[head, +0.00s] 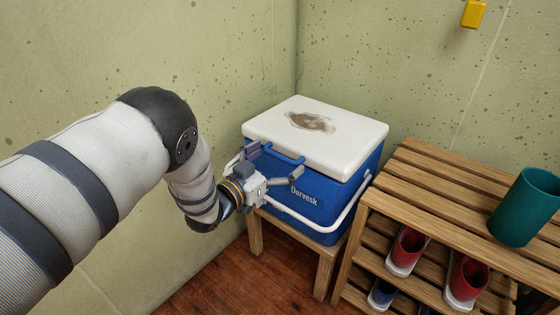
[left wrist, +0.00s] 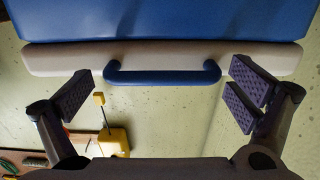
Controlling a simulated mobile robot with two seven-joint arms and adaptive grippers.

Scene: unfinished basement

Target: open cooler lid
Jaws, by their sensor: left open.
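The cooler has a blue body (head: 310,200) and a white lid (head: 345,130) with a brown smudge on top. The lid lies shut on the body. A blue handle (head: 284,158) sticks out from the lid's front edge; it also shows in the left wrist view (left wrist: 162,77), with the white lid edge (left wrist: 225,58) behind it. My left gripper (head: 274,163) is open at the front of the cooler. Its fingers stand on either side of the blue handle, apart from its ends, with nothing held. My right gripper is not in view.
The cooler stands on a wooden stool (head: 325,268) in the wall corner. A white carrying handle (head: 310,222) hangs across its front. At right is a slatted wooden rack (head: 430,190) with a teal cup (head: 525,208) on top and shoes (head: 406,250) below.

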